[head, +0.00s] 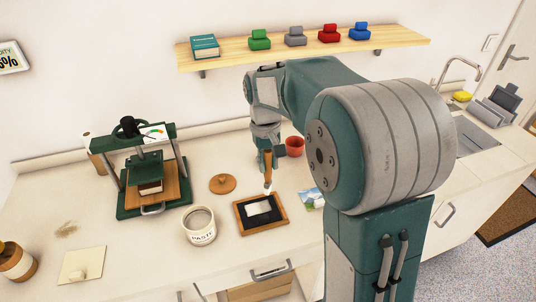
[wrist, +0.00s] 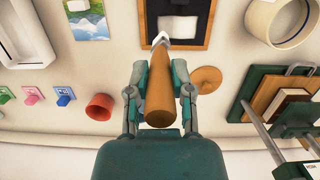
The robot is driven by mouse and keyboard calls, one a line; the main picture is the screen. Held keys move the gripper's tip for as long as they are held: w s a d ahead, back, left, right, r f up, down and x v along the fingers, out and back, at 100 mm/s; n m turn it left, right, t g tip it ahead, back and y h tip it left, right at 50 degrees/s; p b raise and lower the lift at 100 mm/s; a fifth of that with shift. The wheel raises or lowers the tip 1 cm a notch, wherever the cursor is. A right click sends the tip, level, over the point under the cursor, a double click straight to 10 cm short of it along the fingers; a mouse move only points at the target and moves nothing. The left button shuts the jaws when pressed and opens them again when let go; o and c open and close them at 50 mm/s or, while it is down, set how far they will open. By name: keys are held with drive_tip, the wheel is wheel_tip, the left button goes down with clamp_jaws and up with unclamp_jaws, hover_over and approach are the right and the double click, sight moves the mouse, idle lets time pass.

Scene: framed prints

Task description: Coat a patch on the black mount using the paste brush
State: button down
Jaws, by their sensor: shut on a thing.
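My gripper (wrist: 160,88) is shut on the wooden handle of the paste brush (wrist: 159,108), seen also in the head view (head: 267,165). The brush points down, its white bristle tip near the upper edge of the wood-framed black mount (head: 243,225). I cannot tell whether the tip touches the mount. A pale rectangular patch (head: 258,208) shows on the black surface, and it also shows in the wrist view (wrist: 178,28). The open paste pot (head: 199,233), labelled PASTE, stands left of the mount. A round wooden lid (head: 222,183) lies behind the pot.
A green press (head: 150,190) stands at the left. A red cup (head: 294,146) is behind the mount, and a landscape print (head: 311,199) lies to its right. A shelf (head: 300,50) above holds a book and several coloured items. A sink (head: 475,137) is far right.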

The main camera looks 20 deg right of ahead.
drive_tip(key=shift+d+r, duration=0.2)
drive_tip(key=shift+r, duration=0.85)
drive_tip(key=shift+d, duration=0.1)
